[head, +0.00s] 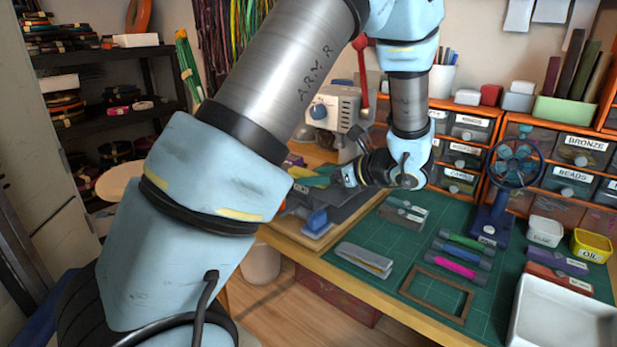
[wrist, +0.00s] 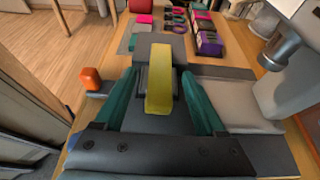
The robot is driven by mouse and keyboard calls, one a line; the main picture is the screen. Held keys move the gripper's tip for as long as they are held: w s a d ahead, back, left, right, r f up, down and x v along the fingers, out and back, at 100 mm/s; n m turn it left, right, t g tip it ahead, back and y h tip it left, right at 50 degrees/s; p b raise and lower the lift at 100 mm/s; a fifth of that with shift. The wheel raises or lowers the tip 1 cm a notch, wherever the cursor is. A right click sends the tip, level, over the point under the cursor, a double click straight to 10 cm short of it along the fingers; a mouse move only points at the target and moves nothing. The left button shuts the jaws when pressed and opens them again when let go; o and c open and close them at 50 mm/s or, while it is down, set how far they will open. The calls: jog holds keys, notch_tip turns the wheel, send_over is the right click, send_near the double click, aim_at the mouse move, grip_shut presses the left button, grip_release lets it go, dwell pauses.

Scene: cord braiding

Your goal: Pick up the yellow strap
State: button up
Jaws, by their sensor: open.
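The yellow strap (wrist: 160,92) lies lengthwise in the middle of the wrist view, over a dark grey block or fixture. My gripper (wrist: 160,85) is open, with one teal finger on each side of the strap. A gap shows between each finger and the strap, and I cannot tell the height of the fingers over it. In the head view my gripper (head: 312,178) is at the bench's left part, and a small yellow patch of the strap (head: 302,172) shows by the fingers. My arm hides much of that area.
An orange knob (wrist: 91,79) sticks up left of the fingers, and a grey machine (wrist: 285,70) stands at right. A blue clamp piece (head: 316,220) is near my gripper. The green cutting mat (head: 395,265) holds a fan (head: 500,185) and several tools.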

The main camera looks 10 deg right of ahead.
jog(key=shift+w+a, duration=0.1)
grip_shut()
dwell(0.6)
